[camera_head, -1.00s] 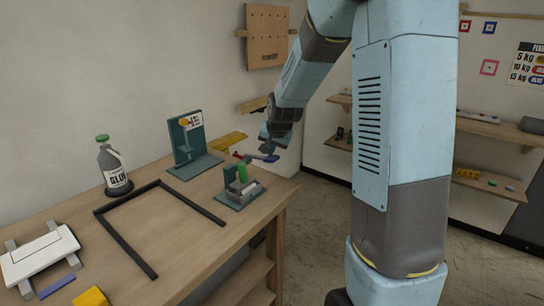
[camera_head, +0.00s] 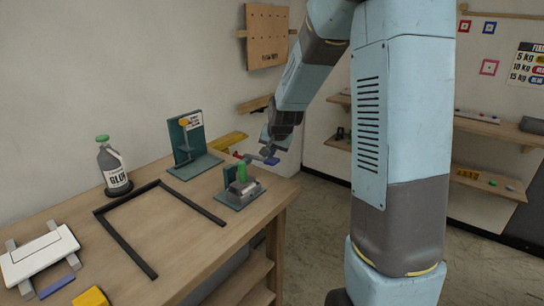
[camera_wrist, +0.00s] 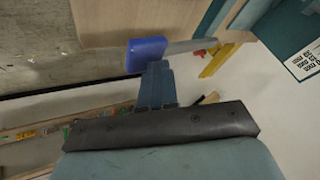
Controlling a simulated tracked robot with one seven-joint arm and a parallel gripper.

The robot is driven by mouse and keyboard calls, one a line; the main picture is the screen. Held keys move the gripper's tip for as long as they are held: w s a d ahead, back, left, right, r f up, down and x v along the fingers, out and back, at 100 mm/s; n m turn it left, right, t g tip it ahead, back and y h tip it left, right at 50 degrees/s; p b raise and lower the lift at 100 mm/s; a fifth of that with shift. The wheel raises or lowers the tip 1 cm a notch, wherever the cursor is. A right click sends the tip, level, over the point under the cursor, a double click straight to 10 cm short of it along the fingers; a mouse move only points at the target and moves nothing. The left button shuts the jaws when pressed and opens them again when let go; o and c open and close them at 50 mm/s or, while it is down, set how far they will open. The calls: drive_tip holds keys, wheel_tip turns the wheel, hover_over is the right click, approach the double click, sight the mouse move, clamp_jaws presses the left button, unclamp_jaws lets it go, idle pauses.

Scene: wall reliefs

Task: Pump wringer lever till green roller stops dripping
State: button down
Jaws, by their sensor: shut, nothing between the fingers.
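The wringer (camera_head: 238,194) stands on a teal base at the bench's right end. Its green roller (camera_head: 242,172) is upright-looking and small; drips cannot be made out. The lever's blue grip (camera_head: 270,160) sticks out to the right of the wringer, past the bench's back edge. In the wrist view the blue grip (camera_wrist: 147,54) sits on a grey rod (camera_wrist: 190,46). My gripper (camera_wrist: 155,72) is shut and empty, with its fingertips right at the grip's underside in that picture. In the head view my gripper (camera_head: 268,150) is just above the grip; contact is uncertain.
A teal stand with a sign (camera_head: 190,140), a glue bottle (camera_head: 113,168) and a black frame (camera_head: 150,215) share the bench (camera_head: 205,245). A white board (camera_head: 40,255) lies at the left. Wall shelves (camera_head: 490,128) stand right. The floor there is clear.

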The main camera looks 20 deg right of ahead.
sight(273, 160)
drive_tip(key=shift+s+d+f, duration=0.1)
drive_tip(key=shift+s+f, duration=0.1)
drive_tip(key=shift+f, duration=0.55)
drive_tip(key=shift+s+d+f, duration=0.1)
drive_tip(key=shift+s+f, duration=0.05)
drive_tip(key=shift+f, duration=0.55)
idle(1.8)
idle(0.5)
drive_tip(key=shift+w+a+r, duration=0.15)
drive_tip(key=shift+w+r, duration=0.05)
drive_tip(key=shift+r, duration=0.75)
drive_tip(key=shift+w+a+r, duration=0.15)
drive_tip(key=shift+w+r, duration=0.1)
drive_tip(key=shift+r, duration=0.65)
drive_tip(key=shift+w+a+r, duration=0.15)
drive_tip(key=shift+w+r, duration=0.05)
drive_tip(key=shift+r, duration=0.75)
drive_tip(key=shift+r, duration=0.1)
drive_tip(key=r, duration=0.3)
drive_tip(key=w+r, duration=0.1)
drive_tip(key=shift+a+r, duration=0.35)
